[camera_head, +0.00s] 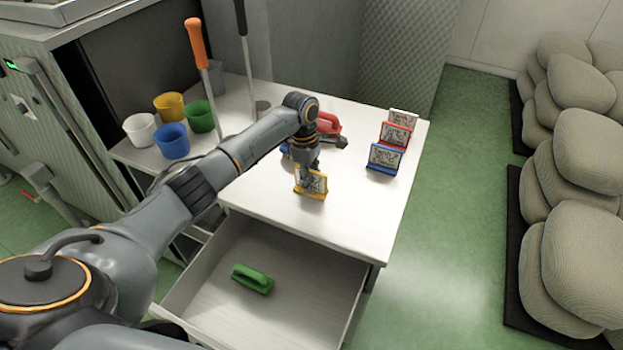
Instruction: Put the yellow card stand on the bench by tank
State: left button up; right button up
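The yellow card stand (312,185) is on or just above the white-topped bench (270,205), near its middle, with its printed card facing me. My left arm reaches in from the left, and my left gripper (305,168) points down right at the stand's upper left edge. The fingertips are small and partly hidden there, so I cannot tell whether they are closed on it. My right gripper is not in view. I cannot make out for sure which thing is the tank.
White, red and blue card stands (385,158) form a row at the bench's right edge. A red-handled item (328,122) lies behind my gripper. Coloured cups (172,140) stand left. The open drawer (205,290) holds a green-handled item (252,279). Sacks (575,190) lie right.

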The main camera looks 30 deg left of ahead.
pick_arm(q)
jog(key=r, duration=0.3)
jog(key=a+r+b, duration=0.1)
jog(key=r, duration=0.7)
jog(key=shift+a+b, duration=0.15)
jog(key=shift+b, duration=0.25)
jog(key=shift+a+r, duration=0.1)
jog(key=shift+r, duration=0.5)
